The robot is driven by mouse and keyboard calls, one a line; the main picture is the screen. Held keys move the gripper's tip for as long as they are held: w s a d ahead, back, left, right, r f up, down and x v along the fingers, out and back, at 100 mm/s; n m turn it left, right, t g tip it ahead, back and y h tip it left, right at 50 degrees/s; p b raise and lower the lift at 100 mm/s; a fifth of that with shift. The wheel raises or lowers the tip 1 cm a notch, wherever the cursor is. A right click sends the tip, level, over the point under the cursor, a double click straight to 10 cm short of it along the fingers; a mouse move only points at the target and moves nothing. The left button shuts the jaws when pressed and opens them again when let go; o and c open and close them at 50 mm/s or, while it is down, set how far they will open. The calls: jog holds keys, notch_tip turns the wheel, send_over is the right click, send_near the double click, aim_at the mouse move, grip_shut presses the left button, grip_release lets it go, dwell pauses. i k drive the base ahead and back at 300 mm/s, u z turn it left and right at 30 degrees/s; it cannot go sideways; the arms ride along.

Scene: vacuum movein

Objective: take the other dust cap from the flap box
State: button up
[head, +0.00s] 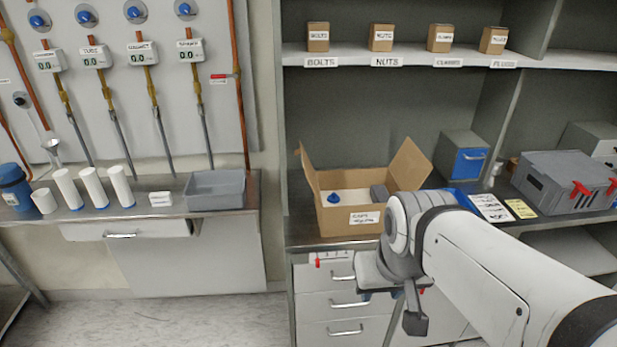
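The flap box (335,221) is an open brown cardboard box on the right-hand counter, with its left and right flaps standing up and a white label on its front. Inside, a blue dust cap (333,197) sits at the left on a pale surface. A small blue spot shows under my wrist.
A shelf above the box carries several small labelled cartons (381,38). A blue-fronted bin (470,161) and a grey case with red latches (565,180) stand to the right. A grey tray (215,190) and white tubes (93,187) stand on the left bench.

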aim_at(333, 198)
jog(key=z, duration=0.05)
jog(key=i, duration=1)
jog(key=u, duration=0.05)
